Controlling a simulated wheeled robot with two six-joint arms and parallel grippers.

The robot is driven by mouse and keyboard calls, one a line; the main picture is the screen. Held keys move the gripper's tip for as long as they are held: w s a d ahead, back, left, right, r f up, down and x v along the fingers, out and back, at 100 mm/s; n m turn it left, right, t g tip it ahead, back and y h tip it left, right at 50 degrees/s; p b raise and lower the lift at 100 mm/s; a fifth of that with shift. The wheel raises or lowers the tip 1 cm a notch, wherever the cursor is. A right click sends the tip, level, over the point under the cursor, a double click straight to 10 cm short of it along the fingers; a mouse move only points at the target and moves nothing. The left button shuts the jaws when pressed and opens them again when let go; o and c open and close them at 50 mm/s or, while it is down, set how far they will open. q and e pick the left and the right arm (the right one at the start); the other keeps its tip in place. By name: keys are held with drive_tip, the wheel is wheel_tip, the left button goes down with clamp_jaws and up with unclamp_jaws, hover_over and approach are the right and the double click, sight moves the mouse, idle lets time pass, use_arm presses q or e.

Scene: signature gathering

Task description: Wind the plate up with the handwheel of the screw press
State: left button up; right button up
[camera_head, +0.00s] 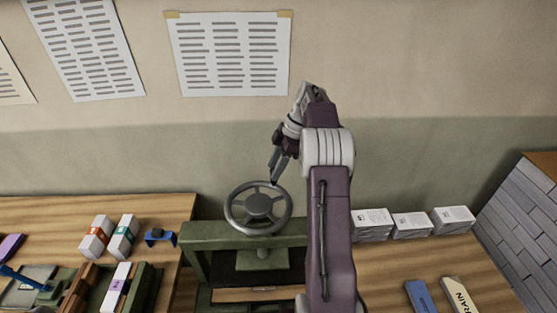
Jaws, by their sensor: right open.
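The grey handwheel (258,206) with spokes and a round hub sits on top of the green screw press (205,236). The press plate (262,258) seems to be the green block under the wheel, inside the frame. My right gripper (273,181) points down at the far upper rim of the wheel, with its tips at or just above the rim. I cannot tell whether it touches. It is open, seen edge-on. My right arm covers the right part of the press. My left gripper is not in view.
White boxes (411,225) stand right of the arm, against the wall. A blue block (420,296) and a cream block (458,295) lie at the front right. Small boxes (122,237), a blue clip (160,237) and a green rack (147,288) are at the left.

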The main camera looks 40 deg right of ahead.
drive_tip(key=p+v, duration=0.1)
drive_tip(key=v, duration=0.5)
drive_tip(key=shift+r, duration=0.35)
